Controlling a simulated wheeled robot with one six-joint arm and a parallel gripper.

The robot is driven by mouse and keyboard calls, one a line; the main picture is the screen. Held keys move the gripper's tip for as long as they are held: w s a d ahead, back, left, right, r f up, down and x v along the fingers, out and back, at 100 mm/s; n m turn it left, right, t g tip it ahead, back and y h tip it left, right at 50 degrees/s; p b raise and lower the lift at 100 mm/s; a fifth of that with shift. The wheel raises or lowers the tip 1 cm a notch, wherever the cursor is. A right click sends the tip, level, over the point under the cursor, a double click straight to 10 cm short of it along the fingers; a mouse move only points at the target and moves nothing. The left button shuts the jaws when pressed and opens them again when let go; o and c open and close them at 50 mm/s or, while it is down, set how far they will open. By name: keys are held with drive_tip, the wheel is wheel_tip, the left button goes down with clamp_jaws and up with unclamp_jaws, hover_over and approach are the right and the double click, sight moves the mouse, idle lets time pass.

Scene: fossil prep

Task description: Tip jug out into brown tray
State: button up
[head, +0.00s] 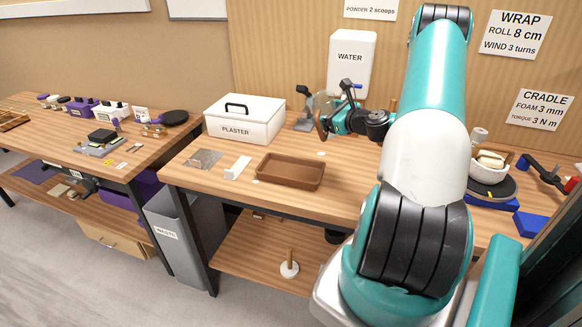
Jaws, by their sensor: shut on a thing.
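The brown tray (288,181) lies on the wooden bench in the middle of the head view, and its inside looks empty. My gripper (327,122) is above the bench, behind and a little right of the tray. It is shut on a small see-through grey vessel, which looks like the jug (321,105). The jug is raised off the bench and partly hidden by the dark fingers. Its tilt and contents are too small to tell.
A white plaster box (240,127) stands left of the gripper. A white water tank (350,62) hangs on the wall behind. A scoop-like grey thing (305,105) stands close behind the jug. A white bowl (489,170) sits at the right. A waste bin (172,240) stands below left.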

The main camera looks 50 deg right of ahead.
drive_tip(key=shift+n+g, duration=0.4)
drive_tip(key=shift+n, duration=0.2)
drive_tip(key=shift+d+f+b, duration=0.1)
drive_tip(key=shift+f+b, duration=1.5)
drive_tip(key=shift+f, duration=1.2)
drive_tip(key=shift+f, duration=0.1)
drive_tip(key=shift+f+b, duration=0.3)
drive_tip(key=shift+f, duration=0.15)
wheel_tip(320, 180, down, 2)
drive_tip(key=shift+s+d+n+g+h+b, duration=0.15)
drive_tip(key=shift+n+g+h+b, duration=0.15)
drive_tip(key=shift+n+g+b, duration=0.15)
drive_tip(key=shift+f+n+g, duration=0.35)
drive_tip(key=shift+n, duration=0.2)
